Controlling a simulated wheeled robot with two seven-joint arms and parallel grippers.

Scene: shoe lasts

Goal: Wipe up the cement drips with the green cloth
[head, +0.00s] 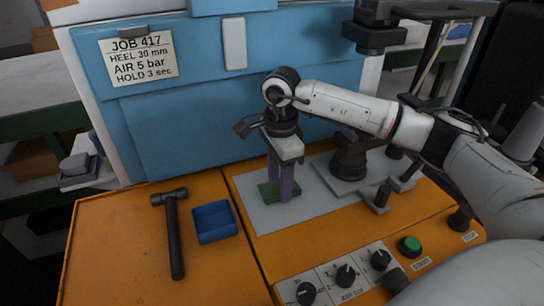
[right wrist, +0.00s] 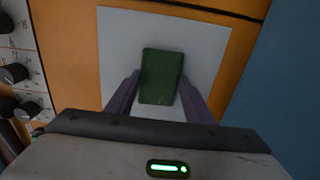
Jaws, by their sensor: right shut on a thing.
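The green cloth (head: 267,190) is a small, dark green, flat-looking pad at the grey plate (head: 252,214) on the orange bench. My right gripper (head: 280,191) points down over the plate, its purple fingers on either side of the cloth and shut on it. The right wrist view shows the cloth (right wrist: 162,75) between the two fingers, over the pale plate. I cannot tell whether the cloth touches the plate. I cannot make out any cement drips; the cloth, fingers and arm hide part of the plate. My left gripper is not in view.
A hammer (head: 174,235) and a blue tray (head: 214,222) lie left of the plate. A dark machine fixture (head: 350,160) stands to the right. Knobs (head: 345,275) and a green button (head: 410,245) line the front. A blue panel (head: 180,120) rises behind.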

